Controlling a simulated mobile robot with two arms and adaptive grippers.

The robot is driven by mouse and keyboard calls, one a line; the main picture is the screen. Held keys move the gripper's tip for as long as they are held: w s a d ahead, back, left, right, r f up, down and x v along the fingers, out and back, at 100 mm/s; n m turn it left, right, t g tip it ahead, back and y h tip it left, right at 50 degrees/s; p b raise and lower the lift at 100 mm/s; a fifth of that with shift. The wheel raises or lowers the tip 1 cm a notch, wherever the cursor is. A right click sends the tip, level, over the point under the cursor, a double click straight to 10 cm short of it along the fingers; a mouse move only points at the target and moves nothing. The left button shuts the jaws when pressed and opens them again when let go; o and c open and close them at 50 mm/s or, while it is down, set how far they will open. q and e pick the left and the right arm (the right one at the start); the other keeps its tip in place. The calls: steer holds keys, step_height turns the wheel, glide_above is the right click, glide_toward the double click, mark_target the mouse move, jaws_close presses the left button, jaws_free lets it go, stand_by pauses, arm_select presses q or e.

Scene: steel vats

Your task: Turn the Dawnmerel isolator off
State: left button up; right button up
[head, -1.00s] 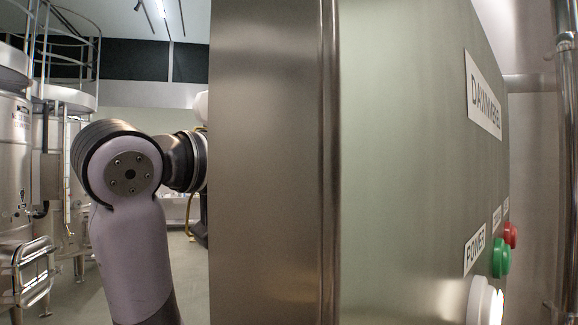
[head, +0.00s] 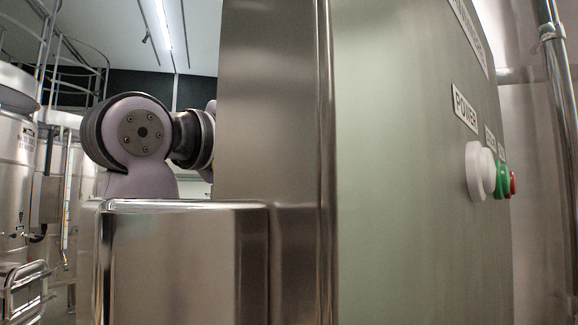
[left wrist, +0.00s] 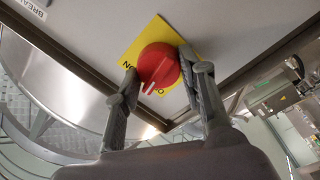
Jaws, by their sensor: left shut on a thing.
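The red isolator knob (left wrist: 158,64) sits on a yellow plate (left wrist: 134,57) in the left wrist view. Its white mark is at the knob's lower edge. The letters "ON" show on the plate left of the knob; other lettering below is partly hidden. My left gripper (left wrist: 163,74) has one finger on each side of the knob and is shut on it. In the head view the Dawnmerel cabinet (head: 400,190) fills the middle and right, its name label (head: 468,33) partly cut off. The knob and my left gripper are hidden there. My right gripper is not in view.
A white round lamp (head: 478,171) under the "POWER" label (head: 465,108), a green button (head: 501,180) and a red button (head: 512,183) are on the cabinet face. A steel box (head: 185,260) stands in front of the cabinet's left side. Steel vats (head: 18,170) stand at far left.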

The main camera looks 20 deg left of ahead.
arm_select(q)
steer(key=shift+f+n+y+b, duration=0.1)
steer(key=shift+n+y+b, duration=0.15)
steer(key=shift+n+b, duration=1.2)
steer(key=shift+f+n+y+b, duration=0.2)
steer(key=shift+n+b, duration=0.5)
steer(key=shift+n, duration=1.45)
steer(key=shift+r, duration=0.15)
steer(key=o, duration=1.2)
